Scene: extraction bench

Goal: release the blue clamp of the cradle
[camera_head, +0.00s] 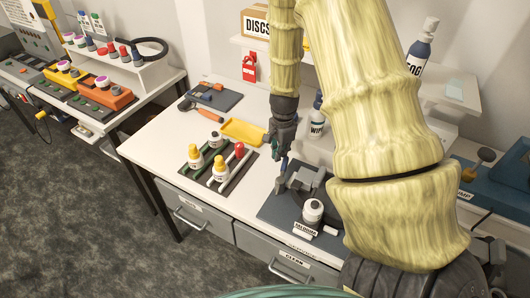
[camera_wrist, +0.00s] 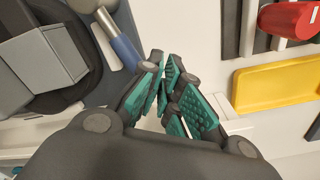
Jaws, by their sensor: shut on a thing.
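The cradle (camera_head: 300,184) is a dark grey holder on a dark mat, with a white, black-topped bottle (camera_head: 313,212) at its front. Its blue clamp (camera_head: 284,164) stands up at the cradle's left side. In the wrist view the clamp's blue lever (camera_wrist: 126,52) runs from a grey metal joint down to my fingers. My gripper (camera_head: 279,150) reaches down from above onto the lever's upper end. In the wrist view my gripper (camera_wrist: 166,88) has its teal-padded fingers close together, shut on the lever. The fingers hide the lever's end.
Left of the cradle, a rack (camera_head: 206,172) holds yellow- and red-topped bottles. A yellow tray (camera_head: 243,132) lies behind it. A WIPE bottle (camera_head: 317,124) stands behind the cradle, near my arm. Bare white bench (camera_head: 257,200) lies between rack and mat.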

